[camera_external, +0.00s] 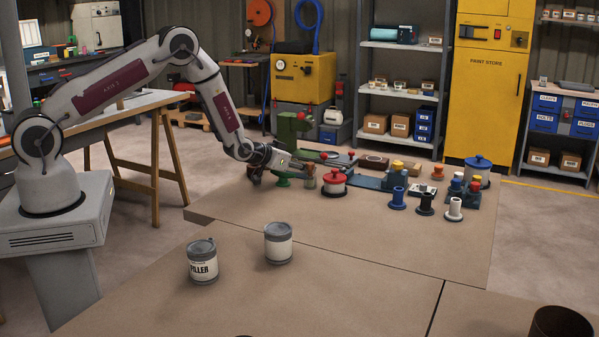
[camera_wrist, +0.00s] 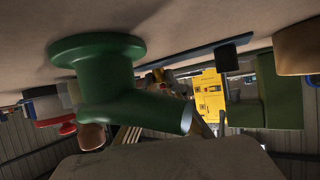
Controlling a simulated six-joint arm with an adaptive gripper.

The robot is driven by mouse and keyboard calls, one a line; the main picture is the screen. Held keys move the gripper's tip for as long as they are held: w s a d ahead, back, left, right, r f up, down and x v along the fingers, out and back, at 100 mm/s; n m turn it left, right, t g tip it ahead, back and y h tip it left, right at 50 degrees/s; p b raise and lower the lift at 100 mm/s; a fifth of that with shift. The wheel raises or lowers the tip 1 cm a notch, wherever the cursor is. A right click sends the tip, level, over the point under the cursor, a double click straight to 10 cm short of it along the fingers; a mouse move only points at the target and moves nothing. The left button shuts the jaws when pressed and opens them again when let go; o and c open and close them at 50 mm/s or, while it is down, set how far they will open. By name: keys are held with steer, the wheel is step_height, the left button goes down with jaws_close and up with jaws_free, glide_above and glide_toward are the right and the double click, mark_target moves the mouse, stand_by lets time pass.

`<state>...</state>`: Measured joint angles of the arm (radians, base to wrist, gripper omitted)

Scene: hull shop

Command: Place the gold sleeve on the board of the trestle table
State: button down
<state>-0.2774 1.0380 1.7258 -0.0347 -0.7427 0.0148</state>
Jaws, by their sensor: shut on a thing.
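My gripper (camera_external: 268,164) is low over the near workbench, at its left back part. It is shut on a green flanged elbow fitting (camera_wrist: 110,75), whose flange is at the bench top in the upside-down wrist view. The fitting also shows below the fingers in the external view (camera_external: 283,180). I cannot make out the fingertips against it. I cannot pick out a gold sleeve for certain; a small brownish upright piece (camera_external: 310,177) stands right of the fitting. The trestle table (camera_external: 150,101) stands at left behind my arm, with a pale board on wooden legs.
Right of my gripper are a red-lidded pot (camera_external: 334,182), blue (camera_external: 397,197), black (camera_external: 426,203) and white (camera_external: 454,208) spools. A green vise (camera_external: 291,128) stands behind. Two grey-lidded cans, one filler can (camera_external: 202,262) and a plain one (camera_external: 278,243), stand in front. The bench between is clear.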

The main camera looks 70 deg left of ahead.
steer(key=shift+f, duration=0.15)
steer(key=c, duration=2.1)
jaws_free()
steer(key=shift+s+r, duration=0.1)
steer(key=shift+r, duration=0.1)
steer(key=shift+s+d+r, duration=0.15)
steer(key=shift+s+r, duration=0.1)
steer(key=shift+s, duration=0.15)
steer(key=shift+v, duration=5.4)
steer(key=shift+f, duration=0.1)
